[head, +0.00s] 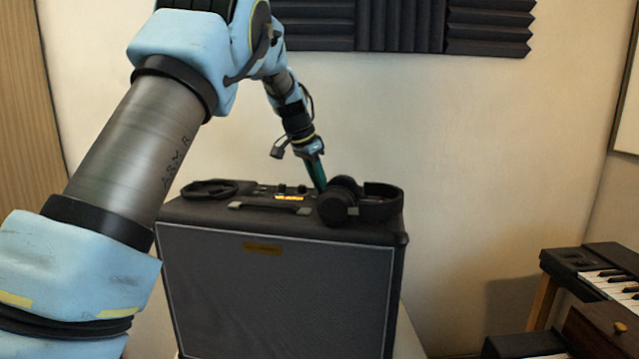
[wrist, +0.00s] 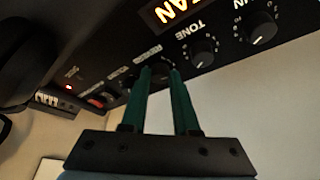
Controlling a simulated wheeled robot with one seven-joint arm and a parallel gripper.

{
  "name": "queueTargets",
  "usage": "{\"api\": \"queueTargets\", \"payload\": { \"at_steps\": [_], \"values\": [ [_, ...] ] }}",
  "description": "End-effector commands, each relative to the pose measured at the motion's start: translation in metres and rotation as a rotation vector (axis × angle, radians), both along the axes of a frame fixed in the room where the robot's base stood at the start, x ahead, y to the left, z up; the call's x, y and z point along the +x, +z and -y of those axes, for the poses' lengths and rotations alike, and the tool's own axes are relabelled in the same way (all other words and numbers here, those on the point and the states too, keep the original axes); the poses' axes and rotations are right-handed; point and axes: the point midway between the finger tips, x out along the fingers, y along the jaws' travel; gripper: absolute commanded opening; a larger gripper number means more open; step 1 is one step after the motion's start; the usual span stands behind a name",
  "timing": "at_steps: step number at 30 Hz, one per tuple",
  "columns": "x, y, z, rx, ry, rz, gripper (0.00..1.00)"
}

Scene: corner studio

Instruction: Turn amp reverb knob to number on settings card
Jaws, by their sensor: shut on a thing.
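The black amp (head: 275,300) stands in the middle of the head view, its control panel on top. My gripper (head: 321,188) reaches down to that panel from behind, just left of the headphones. In the wrist view its green fingers (wrist: 160,72) are closed around a dark knob at the panel, mostly hidden between the tips. The small label beside it is blurred but looks like reverb. The tone knob (wrist: 204,52) and another knob (wrist: 258,27) sit to the right, apart from the fingers. I cannot read the held knob's pointer. I cannot make out a settings card.
Black headphones (head: 338,205) lie on the amp's right end, close to my gripper. A coiled cable (head: 210,189) lies at its left end, and a handle (head: 270,207) runs along the front. A lit orange sign (head: 290,197) is on the panel. Keyboards (head: 600,275) stand at right.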

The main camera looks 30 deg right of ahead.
Motion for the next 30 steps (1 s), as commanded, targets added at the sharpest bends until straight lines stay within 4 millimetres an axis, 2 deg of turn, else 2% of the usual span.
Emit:
{"api": "queueTargets", "payload": {
  "at_steps": [8,30],
  "values": [
    [0.0031,0.0003,-0.0011,-0.001,-0.132,-0.002,0.00],
    [0.0076,0.0037,0.0022,-0.003,-0.768,-0.002,0.00]
  ]
}}
